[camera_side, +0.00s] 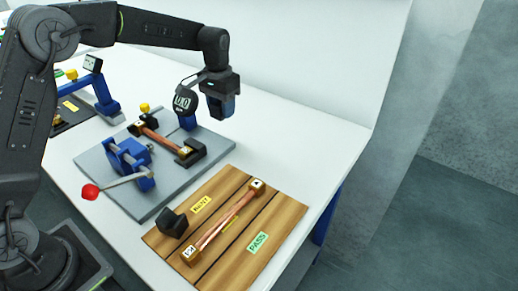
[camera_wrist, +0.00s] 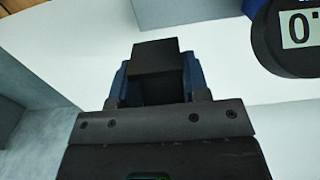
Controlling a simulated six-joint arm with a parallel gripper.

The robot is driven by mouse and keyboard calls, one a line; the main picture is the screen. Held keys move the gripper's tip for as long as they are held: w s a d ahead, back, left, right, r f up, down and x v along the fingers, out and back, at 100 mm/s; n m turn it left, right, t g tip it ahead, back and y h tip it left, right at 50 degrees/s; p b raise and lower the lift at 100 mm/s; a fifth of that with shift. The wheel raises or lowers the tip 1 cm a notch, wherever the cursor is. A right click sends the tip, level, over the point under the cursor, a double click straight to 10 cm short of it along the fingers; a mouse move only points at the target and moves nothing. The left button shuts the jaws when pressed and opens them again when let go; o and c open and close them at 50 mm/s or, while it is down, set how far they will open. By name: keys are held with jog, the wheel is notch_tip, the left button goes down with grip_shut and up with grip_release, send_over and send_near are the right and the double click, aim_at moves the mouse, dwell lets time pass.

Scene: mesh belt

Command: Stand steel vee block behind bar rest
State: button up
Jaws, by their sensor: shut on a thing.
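My gripper (camera_side: 222,112) is high above the white table, beyond the back right of the grey plate. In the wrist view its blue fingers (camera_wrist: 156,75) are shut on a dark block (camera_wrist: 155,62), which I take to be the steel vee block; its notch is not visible. In the side view the held block can hardly be told from the fingers. I cannot tell which is the bar rest.
The grey plate (camera_side: 167,190) carries a blue clamp (camera_side: 128,158) with a red-knobbed lever and a round dial gauge (camera_side: 185,102). The wooden board (camera_side: 285,215) holds a second copper bar (camera_side: 225,221) and labels. The table (camera_side: 275,140) right of the plate is clear.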

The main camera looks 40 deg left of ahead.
send_over(259, 153)
notch_tip(259, 153, down, 6)
jog(key=shift+f, duration=2.05)
jog(key=shift+f, duration=0.2)
jog(key=o, duration=1.2)
